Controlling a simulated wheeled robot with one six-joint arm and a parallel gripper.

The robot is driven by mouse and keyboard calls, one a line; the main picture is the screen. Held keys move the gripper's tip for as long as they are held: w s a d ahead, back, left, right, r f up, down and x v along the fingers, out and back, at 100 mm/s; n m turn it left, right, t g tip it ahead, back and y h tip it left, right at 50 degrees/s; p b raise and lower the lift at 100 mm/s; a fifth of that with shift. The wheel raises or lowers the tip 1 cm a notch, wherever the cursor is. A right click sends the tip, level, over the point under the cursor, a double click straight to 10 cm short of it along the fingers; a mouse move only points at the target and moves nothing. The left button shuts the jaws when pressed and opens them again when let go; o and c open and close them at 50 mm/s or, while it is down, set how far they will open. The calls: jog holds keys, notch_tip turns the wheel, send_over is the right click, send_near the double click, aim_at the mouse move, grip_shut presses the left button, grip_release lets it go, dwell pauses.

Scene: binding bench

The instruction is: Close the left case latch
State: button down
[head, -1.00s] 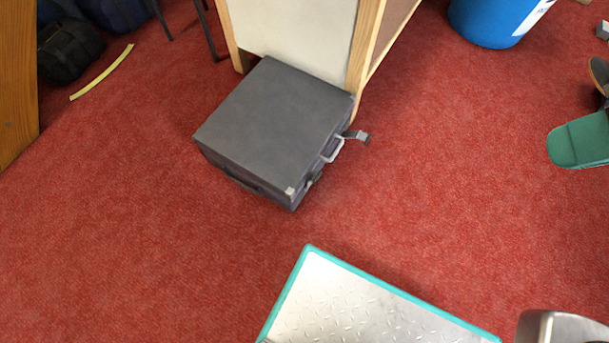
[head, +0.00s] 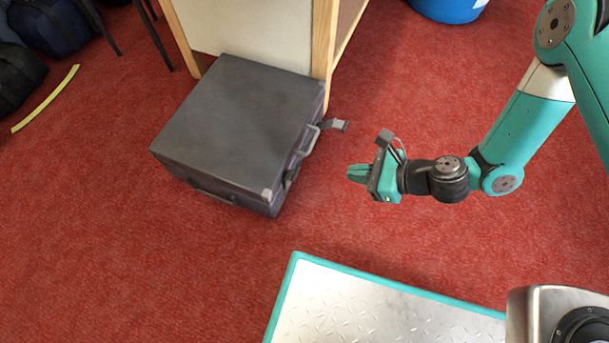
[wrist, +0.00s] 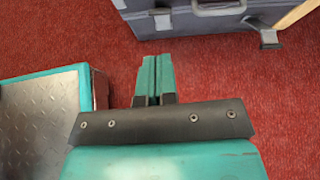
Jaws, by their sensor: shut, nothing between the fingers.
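A dark grey case (head: 235,125) lies flat on the red floor, its handle side facing my gripper. A pale handle (head: 308,137) is on that side, between two latches. The left latch (wrist: 162,19) sits close to the case side in the wrist view; whether it is fastened is unclear. The right latch (wrist: 265,36) sticks outward, standing away from the case, and also shows in the head view (head: 338,125).
A wooden-framed panel (head: 325,45) stands against the case's far side. My base platform is in front. Bags (head: 50,40) and a yellow strip (head: 45,100) lie at the left, and a blue bin (head: 447,8) stands at the back. Open carpet lies between gripper and case.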

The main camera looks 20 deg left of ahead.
aim_at(297, 172)
jog(key=shift+m, duration=0.4)
jog(key=b+x, duration=0.3)
jog(key=x, duration=0.1)
jog(key=b+x, duration=0.3)
jog(key=x, duration=0.2)
jog(key=f+b+x, duration=0.1)
jog(key=b+x, duration=0.2)
jog(key=x, duration=0.2)
jog(key=shift+s+f, duration=0.1)
jog(key=shift+d, duration=0.1)
